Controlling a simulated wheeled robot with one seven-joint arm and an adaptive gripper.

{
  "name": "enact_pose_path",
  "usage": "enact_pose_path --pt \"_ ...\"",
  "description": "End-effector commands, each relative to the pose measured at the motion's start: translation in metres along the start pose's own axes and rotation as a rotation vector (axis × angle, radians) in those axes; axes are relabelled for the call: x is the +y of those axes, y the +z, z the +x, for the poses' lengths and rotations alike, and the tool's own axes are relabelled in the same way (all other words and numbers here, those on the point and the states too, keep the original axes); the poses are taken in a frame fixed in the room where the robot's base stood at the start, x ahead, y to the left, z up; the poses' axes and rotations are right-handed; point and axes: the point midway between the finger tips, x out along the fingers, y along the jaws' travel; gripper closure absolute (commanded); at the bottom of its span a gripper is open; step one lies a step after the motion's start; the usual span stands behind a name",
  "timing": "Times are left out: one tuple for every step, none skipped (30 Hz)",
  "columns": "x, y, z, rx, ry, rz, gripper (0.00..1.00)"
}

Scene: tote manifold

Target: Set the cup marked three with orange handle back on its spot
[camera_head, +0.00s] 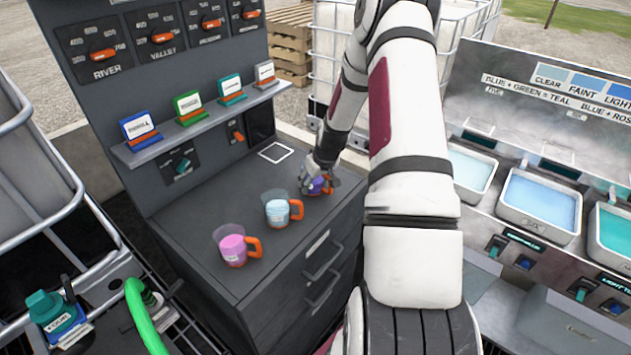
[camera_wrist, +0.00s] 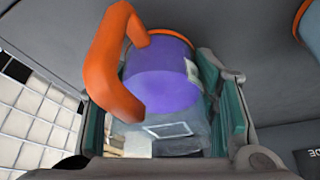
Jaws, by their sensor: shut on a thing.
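My gripper (camera_head: 319,178) is at the far right end of the dark cabinet top, shut on a cup of purple liquid (camera_head: 317,186) with an orange handle. In the wrist view the purple cup (camera_wrist: 160,88) sits between the two teal-padded fingers (camera_wrist: 168,115), its orange handle (camera_wrist: 108,60) toward the upper left. The cup's number cannot be read. I cannot tell whether its base touches the cabinet top. Two more orange-handled cups stand in a row on the cabinet: one with light blue liquid (camera_head: 277,210) and one with pink liquid (camera_head: 233,247).
A white square outline (camera_head: 276,152) lies empty on the cabinet top (camera_head: 195,205) behind the cups. A shelf (camera_head: 200,124) with several coloured cards and a panel of dials (camera_head: 160,35) stand behind. Trays of coloured liquid (camera_head: 540,203) are at right.

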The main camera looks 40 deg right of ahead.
Motion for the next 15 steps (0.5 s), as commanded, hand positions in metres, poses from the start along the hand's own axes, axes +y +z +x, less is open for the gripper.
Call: enact_pose_path --pt "0.0004 -0.0004 0.0001 0.001 0.001 0.0 0.86" --pt "0.0004 -0.0005 0.0 0.001 0.001 0.0 0.86" --pt "0.0004 -0.0005 0.0 0.001 0.001 0.0 0.86" --pt "0.0004 -0.0005 0.0 0.001 0.001 0.0 0.86" --pt "0.0004 -0.0005 0.0 0.001 0.001 0.0 0.86" --pt "0.0003 -0.0004 0.0001 0.001 0.001 0.0 0.86" --pt "0.0003 -0.0002 0.0004 0.001 0.001 0.0 0.86" --pt "0.0003 0.0001 0.0011 0.001 0.001 0.0 0.86" --pt "0.0003 0.0006 0.0022 0.001 0.001 0.0 0.86" --pt "0.0003 0.001 0.0031 0.001 0.0 0.0 0.86" --pt "0.0002 0.0012 0.0031 0.0 0.0 0.0 0.42" --pt "0.0002 0.0012 0.0029 0.0 0.0 0.0 0.33" --pt "0.0002 0.0012 0.0029 0.0 0.0 0.0 0.26" --pt "0.0002 0.0012 0.0028 0.0 0.0 0.0 0.26" --pt "0.0002 0.0012 0.0028 0.0 0.0 0.0 0.26"
